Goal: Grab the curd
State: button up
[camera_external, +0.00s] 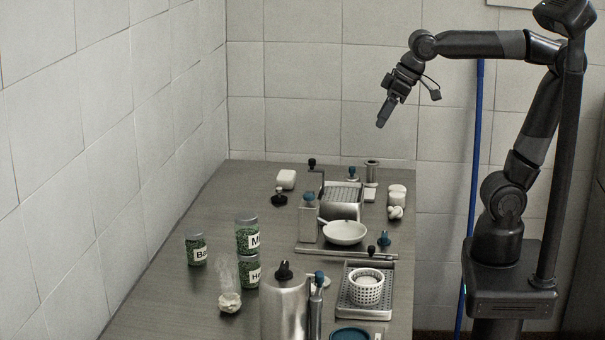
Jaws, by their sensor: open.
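My gripper (383,116) is open and empty, pointing down in the air above the far right end of the counter, well clear of everything on it. Several pale things could be the curd, and I cannot tell which is. A lumpy cream-white piece (230,302) lies at the front left with a faint wisp above it. A smooth white block (286,179) sits at the back. Small stacked white pieces (396,194) stand at the back right. A white perforated basket (366,289) with pale contents sits on a metal tray (346,311).
Green-filled labelled jars (196,249) stand at the left. A white bowl (344,233) and a grey metal box (342,200) stand mid-counter. A tall metal canister (285,305) blocks part of the front. The counter's left side (165,295) is mostly clear.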

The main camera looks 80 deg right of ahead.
jog(key=w+a+r, duration=0.2)
jog(key=w+a, duration=0.5)
jog(key=w, duration=0.2)
jog(key=g+y, duration=0.1)
jog(key=y, duration=0.1)
send_over(235, 294)
jog(key=s, duration=0.3)
jog(key=f, duration=2.9)
jog(key=shift+w+d+f, duration=0.15)
jog(key=shift+d+f, duration=0.05)
jog(key=shift+d, duration=0.15)
jog(key=shift+w+d+x, duration=0.1)
jog(key=shift+x, duration=1.4)
jog(key=shift+w+d+x, duration=0.1)
jog(key=shift+w+x, duration=0.05)
jog(key=shift+x, duration=1.35)
jog(key=shift+c, duration=0.5)
